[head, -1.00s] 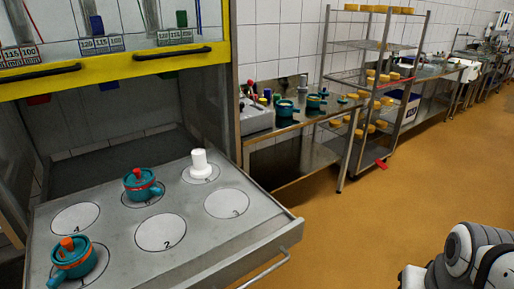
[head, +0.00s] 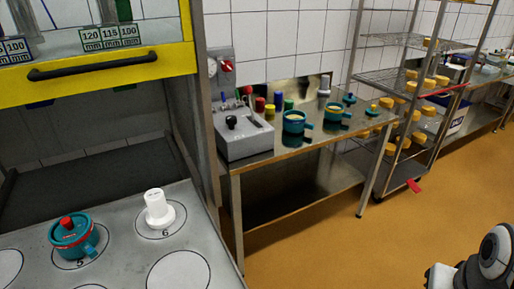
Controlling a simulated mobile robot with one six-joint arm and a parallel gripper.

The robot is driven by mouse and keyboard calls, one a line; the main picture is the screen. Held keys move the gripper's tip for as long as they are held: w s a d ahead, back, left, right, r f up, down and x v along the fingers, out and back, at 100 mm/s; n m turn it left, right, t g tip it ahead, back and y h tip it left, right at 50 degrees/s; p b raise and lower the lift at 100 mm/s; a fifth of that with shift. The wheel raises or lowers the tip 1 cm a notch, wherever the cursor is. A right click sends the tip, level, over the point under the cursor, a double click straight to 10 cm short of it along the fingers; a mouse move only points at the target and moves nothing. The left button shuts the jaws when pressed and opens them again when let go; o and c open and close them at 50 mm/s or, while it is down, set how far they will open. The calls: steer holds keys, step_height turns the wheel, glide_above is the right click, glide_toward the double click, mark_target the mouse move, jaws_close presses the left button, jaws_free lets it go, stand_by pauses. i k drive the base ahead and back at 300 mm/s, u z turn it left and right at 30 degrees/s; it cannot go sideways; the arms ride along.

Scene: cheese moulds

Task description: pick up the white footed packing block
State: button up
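A white upright block (head: 155,205) with a wide round foot stands on the circle marked 6 of the grey drawer top (head: 125,215), at the lower left of the head view. It is in plain sight and nothing touches it. A second pale upright piece (head: 324,87) stands at the back of the steel bench; it is too small to make out. My gripper is not in view; only a white and black part of my own arm shows at the lower right.
A teal pot with a red knob (head: 73,236) stands on circle 5, left of the block. The steel bench (head: 300,150) holds a grey control box (head: 243,135) and teal pots (head: 296,123). A wire rack (head: 405,90) carries yellow cheeses. The orange floor is clear in front.

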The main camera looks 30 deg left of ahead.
mark_target(160, 214)
steer(key=i, duration=2.55)
steer(key=u, duration=2.6)
steer(key=k, duration=0.15)
steer(key=u, duration=2.05)
steer(key=i, duration=1)
steer(key=u, duration=0.05)
